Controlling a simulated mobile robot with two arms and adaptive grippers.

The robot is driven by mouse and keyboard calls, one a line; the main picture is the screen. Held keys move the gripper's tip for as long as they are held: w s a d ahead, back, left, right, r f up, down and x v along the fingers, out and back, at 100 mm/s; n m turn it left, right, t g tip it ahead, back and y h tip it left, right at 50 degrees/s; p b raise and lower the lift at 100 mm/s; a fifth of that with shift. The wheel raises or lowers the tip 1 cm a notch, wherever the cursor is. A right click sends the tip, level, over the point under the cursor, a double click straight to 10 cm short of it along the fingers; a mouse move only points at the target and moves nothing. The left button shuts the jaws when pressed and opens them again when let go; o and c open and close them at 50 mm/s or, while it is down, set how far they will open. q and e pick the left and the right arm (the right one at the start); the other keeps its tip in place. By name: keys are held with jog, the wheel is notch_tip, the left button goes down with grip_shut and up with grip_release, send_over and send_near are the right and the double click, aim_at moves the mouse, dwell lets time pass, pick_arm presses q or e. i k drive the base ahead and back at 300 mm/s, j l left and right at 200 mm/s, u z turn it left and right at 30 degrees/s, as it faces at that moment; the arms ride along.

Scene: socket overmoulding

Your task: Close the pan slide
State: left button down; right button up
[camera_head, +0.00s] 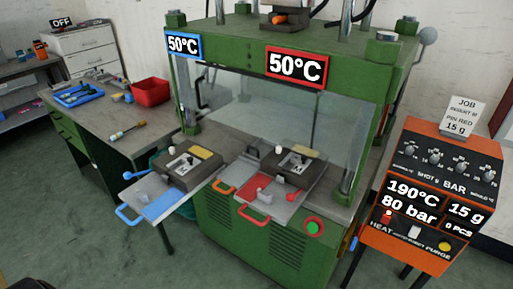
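A green press (268,42) stands in the middle of the head view. Two slides stick out of its front. The left slide (150,188) has a blue handle (128,217) and a blue pad, and carries a dark mould block (187,166). The right slide (280,203) has a red handle (252,215) and a red pad, and carries another dark block (297,166). A smaller orange handle (222,188) shows between them. I cannot tell from the picture which slide is the pan slide. Neither gripper is in view.
A clear guard (270,110) hangs across the press front. An orange control box (430,195) stands at the right. A workbench (100,125) with a red bin (151,92) and a blue tray (79,97) is at the left. The floor in front is clear.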

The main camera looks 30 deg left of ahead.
aim_at(238, 173)
jog(key=u, duration=1.15)
